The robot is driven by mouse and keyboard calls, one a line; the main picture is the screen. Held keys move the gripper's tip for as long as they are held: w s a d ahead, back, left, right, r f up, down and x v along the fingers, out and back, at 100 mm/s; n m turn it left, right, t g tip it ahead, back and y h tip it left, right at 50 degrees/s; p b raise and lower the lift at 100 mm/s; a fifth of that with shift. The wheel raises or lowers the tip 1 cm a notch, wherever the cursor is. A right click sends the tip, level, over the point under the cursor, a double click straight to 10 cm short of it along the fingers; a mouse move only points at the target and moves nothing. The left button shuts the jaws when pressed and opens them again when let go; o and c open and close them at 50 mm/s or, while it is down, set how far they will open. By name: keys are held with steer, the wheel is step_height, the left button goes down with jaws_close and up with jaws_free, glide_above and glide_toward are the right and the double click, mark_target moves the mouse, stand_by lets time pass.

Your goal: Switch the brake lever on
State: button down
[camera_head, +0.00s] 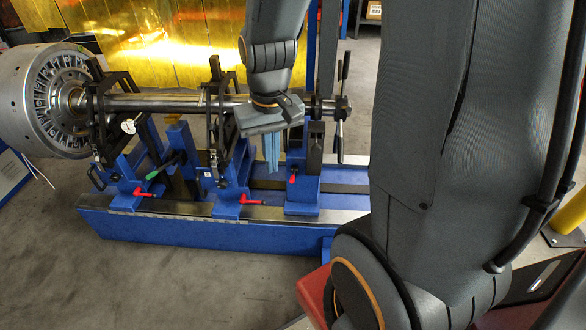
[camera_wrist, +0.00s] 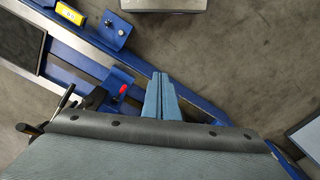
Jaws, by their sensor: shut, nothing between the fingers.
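My gripper (camera_head: 272,168) hangs fingers-down in front of the blue balancing machine, in the middle of the head view. Its light-blue fingers are together and empty; they also show in the wrist view (camera_wrist: 160,82). A small red-handled lever (camera_head: 293,178) is on the right blue stand, just right of the fingertips. A red handle (camera_wrist: 122,90) shows left of the fingers in the wrist view, apart from them. Other red-handled levers sit on the left stand (camera_head: 145,192) and middle stand (camera_head: 248,200). A green-handled lever (camera_head: 154,174) slants between those stands. I cannot tell which is the brake lever.
A horizontal shaft (camera_head: 150,102) with a large metal rotor (camera_head: 42,102) at its left end lies across the stands, close behind my gripper. The blue base rail (camera_head: 160,227) runs below. Yellow translucent panels (camera_head: 120,45) stand behind. The front-left floor is clear.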

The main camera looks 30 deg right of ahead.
steer(key=w+d+f+m+b, duration=0.1)
steer(key=w+d+f, duration=0.3)
steer(key=w+d, duration=0.4)
steer(key=w+d+f+m+b, duration=0.2)
steer(key=w+d+f+m, duration=0.2)
steer(key=w+d, duration=0.4)
steer(key=shift+d+f+t, duration=0.35)
steer(key=shift+d+t, duration=0.05)
steer(key=shift+d, duration=0.1)
glide_above(293, 176)
steer(key=f, duration=0.8)
steer(key=f+p, duration=0.1)
steer(key=f, duration=0.3)
steer(key=shift+d+f, duration=0.1)
steer(key=shift+d, duration=0.25)
steer(key=shift+s+a+f, duration=0.2)
steer(key=shift+a+f, duration=0.05)
steer(key=shift+f, duration=0.4)
